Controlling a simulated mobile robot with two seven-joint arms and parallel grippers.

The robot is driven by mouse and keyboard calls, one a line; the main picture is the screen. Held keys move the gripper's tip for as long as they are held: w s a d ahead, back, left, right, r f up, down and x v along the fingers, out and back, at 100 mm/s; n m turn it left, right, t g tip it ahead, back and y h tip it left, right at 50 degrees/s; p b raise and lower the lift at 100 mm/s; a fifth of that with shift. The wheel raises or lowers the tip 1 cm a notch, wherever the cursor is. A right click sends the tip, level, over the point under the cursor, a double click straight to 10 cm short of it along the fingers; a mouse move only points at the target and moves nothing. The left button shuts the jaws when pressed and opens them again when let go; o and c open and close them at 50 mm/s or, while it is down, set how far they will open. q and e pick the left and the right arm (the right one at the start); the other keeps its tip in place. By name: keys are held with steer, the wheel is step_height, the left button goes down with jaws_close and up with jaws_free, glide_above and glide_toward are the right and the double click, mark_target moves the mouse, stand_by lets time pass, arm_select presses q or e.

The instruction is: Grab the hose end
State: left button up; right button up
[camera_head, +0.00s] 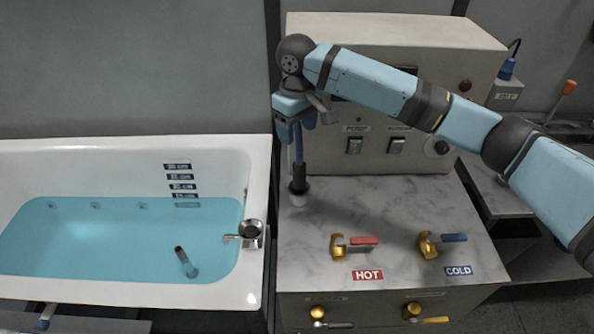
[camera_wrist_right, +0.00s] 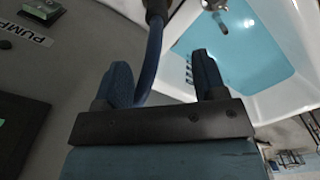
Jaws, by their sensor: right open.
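The hose is blue (camera_head: 299,148) with a dark end piece (camera_head: 299,178) that points down into a pale ring on the counter, beside the tub. My right gripper (camera_head: 296,128) is above that end piece, pointing down, with its jaws open. In the right wrist view the blue hose (camera_wrist_right: 152,62) passes between the two fingers of my right gripper (camera_wrist_right: 162,82), closer to the left finger. The dark end piece (camera_wrist_right: 155,10) is beyond the fingertips there. My left gripper is not in view.
A white bathtub (camera_head: 258,165) holding blue water stands left of the marbled counter (camera_head: 400,210). HOT (camera_head: 355,243) and COLD (camera_head: 440,242) valves sit at the counter's front. A beige panel box (camera_head: 390,155) with switches stands behind. A tap (camera_head: 248,234) is on the tub's rim.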

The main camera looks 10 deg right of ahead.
mark_target(298, 158)
steer(key=shift+s+f, duration=0.25)
steer(key=shift+f, duration=0.75)
steer(key=f, duration=0.4)
steer(key=shift+w+f, duration=0.3)
steer(key=shift+f, duration=0.3)
steer(key=shift+s+d+f+p, duration=0.1)
steer(key=shift+s+f+p, duration=0.05)
steer(key=shift+f+p, duration=0.35)
steer(key=f, duration=0.4)
steer(key=shift+d+f, duration=0.15)
steer(key=shift+d, duration=0.05)
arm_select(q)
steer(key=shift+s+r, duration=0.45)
arm_select(e)
steer(key=shift+c, duration=0.5)
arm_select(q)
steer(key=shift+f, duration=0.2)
arm_select(e)
steer(key=c, duration=1)
